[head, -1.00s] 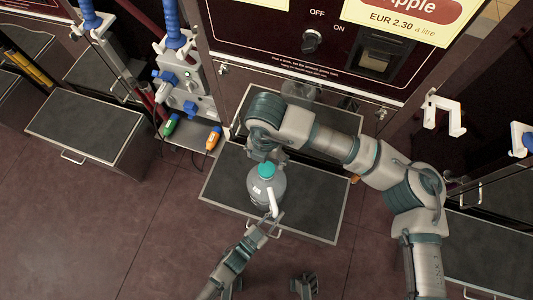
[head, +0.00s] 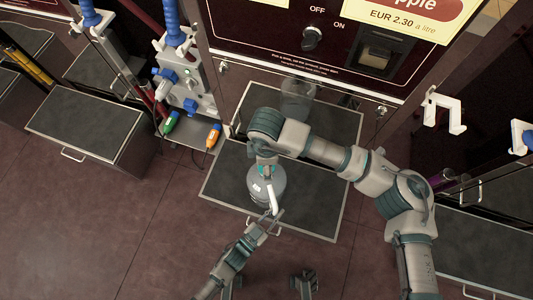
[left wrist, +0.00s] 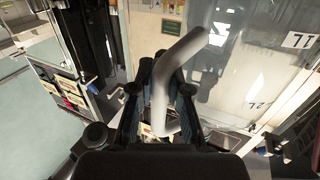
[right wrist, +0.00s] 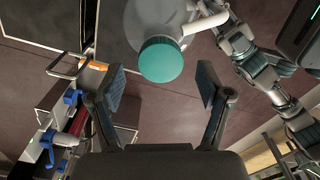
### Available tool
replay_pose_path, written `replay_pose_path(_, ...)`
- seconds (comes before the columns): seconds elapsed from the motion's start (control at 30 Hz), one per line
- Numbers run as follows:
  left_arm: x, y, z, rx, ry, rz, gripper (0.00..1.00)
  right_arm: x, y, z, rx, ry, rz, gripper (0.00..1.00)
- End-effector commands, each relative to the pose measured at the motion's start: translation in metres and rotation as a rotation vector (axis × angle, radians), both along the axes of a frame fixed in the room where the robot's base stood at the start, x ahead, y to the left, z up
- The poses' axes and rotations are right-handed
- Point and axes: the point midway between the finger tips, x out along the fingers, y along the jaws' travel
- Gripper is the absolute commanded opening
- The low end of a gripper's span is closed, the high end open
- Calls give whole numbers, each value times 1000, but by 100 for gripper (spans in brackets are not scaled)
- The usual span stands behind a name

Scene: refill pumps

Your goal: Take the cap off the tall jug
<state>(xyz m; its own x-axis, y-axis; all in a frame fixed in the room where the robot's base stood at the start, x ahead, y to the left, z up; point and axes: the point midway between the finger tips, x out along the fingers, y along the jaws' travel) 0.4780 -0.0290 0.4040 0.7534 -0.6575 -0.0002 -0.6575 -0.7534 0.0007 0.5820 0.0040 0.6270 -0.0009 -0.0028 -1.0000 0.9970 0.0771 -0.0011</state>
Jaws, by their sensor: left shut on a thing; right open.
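The tall jug (head: 262,198) is grey and translucent and stands on a dark platform (head: 308,212). Its teal cap (right wrist: 161,60) is on the neck and is mostly hidden in the head view by my right gripper (head: 264,160). My left gripper (head: 270,216) is shut on the jug's white handle (head: 272,196); the handle runs between its fingers in the left wrist view (left wrist: 175,78). My right gripper is open above the jug. In the right wrist view the cap lies ahead, between and beyond its spread fingers (right wrist: 161,82), without visible contact.
A clear container (head: 297,97) stands behind, under the dispenser panel (head: 300,30). A pump unit (head: 185,85) with green and orange plugs is at the left. A white bracket (head: 444,113) hangs at the right. The floor (head: 90,215) at front left is clear.

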Motion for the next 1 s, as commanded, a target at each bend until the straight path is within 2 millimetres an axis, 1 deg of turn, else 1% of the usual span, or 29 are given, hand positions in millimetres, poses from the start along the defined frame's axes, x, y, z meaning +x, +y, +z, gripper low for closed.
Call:
replay_pose_path(0.03,0,0,-1,1,1,0,0,0,0,-7,0,1,-1,77)
replay_pose_path(0.1,0,0,-1,1,1,0,0,0,0,-14,0,0,-1,77)
replay_pose_path(0.2,0,0,-1,1,2,0,0,0,0,-20,0,0,0,77)
replay_pose_path(0.5,0,0,-1,1,2,0,0,0,0,-23,0,-1,0,77)
replay_pose_path(0.57,0,0,-1,1,2,0,0,0,0,-23,0,-1,0,62)
replay_pose_path(0.6,0,0,-1,1,2,0,0,0,0,-23,0,-1,0,52)
replay_pose_path(0.67,0,0,-1,1,2,0,0,0,0,-23,0,-1,0,37)
replay_pose_path(0.7,0,0,-1,1,2,0,0,0,0,-23,0,-1,0,27)
replay_pose_path(0.77,0,0,-1,1,1,0,0,1,0,-23,0,-1,0,12)
replay_pose_path(0.9,0,0,-1,1,1,0,0,1,0,-23,0,-1,7,12)
replay_pose_path(0.97,0,0,-1,1,1,0,0,1,0,-23,0,-1,43,12)
replay_pose_path(1.0,0,0,-1,1,1,0,0,1,0,-23,0,-2,89,12)
